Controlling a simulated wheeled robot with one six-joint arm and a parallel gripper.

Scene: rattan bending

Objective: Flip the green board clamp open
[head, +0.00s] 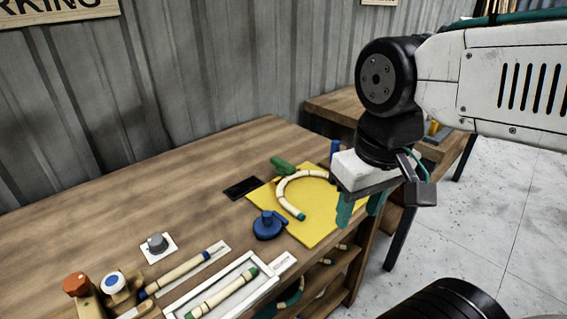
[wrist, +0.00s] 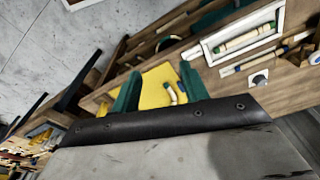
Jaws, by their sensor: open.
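The green clamp (head: 282,165) sits at the back edge of the yellow board (head: 322,232) on the workbench, in the head view. It looks like a small green lever lying low; its exact position is too small to tell. A curved rattan piece (head: 290,184) with green ends lies on the board. My gripper (head: 360,207) is open and empty, above the board's right side, apart from the green clamp and to its right. In the wrist view the two teal fingers (wrist: 160,90) stand apart with the yellow board beyond; the green clamp cannot be made out there.
A blue clamp (head: 268,226) stands at the board's front left, and another blue part (head: 335,150) at its back right. A black pad (head: 242,188) lies left of the board. A white tray (head: 215,283) with a rattan stick is nearer. The bench's back left is clear.

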